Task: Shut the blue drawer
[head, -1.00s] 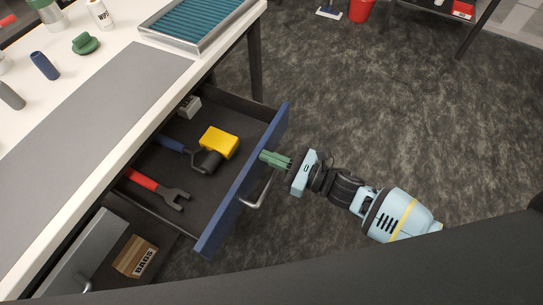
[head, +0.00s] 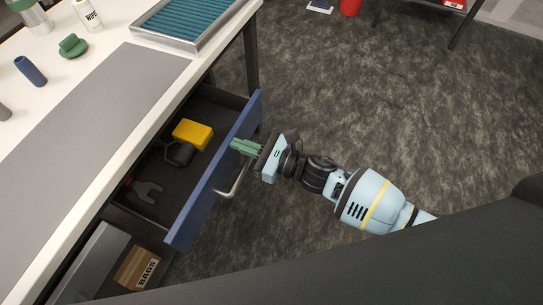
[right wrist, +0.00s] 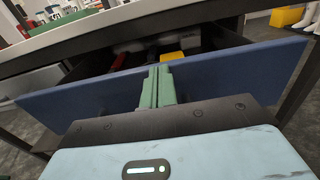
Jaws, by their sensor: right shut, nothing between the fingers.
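The blue drawer (head: 214,178) under the bench is partly open, with its metal handle (head: 233,184) on the front. It also shows in the right wrist view (right wrist: 232,75). Inside lie a yellow-headed tool (head: 193,134) and a wrench-like tool (head: 148,191), its rear part hidden under the bench top. My right gripper (head: 236,146) has green fingers, shut and empty. The fingertips are at the outer face of the drawer front, beyond the handle, and appear to touch it. In the right wrist view the shut fingers (right wrist: 158,84) stand against the blue front. My left gripper is not in view.
The bench top (head: 112,25) holds a metal tray (head: 190,22) and several bottles. The dark floor (head: 370,95) at right is open.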

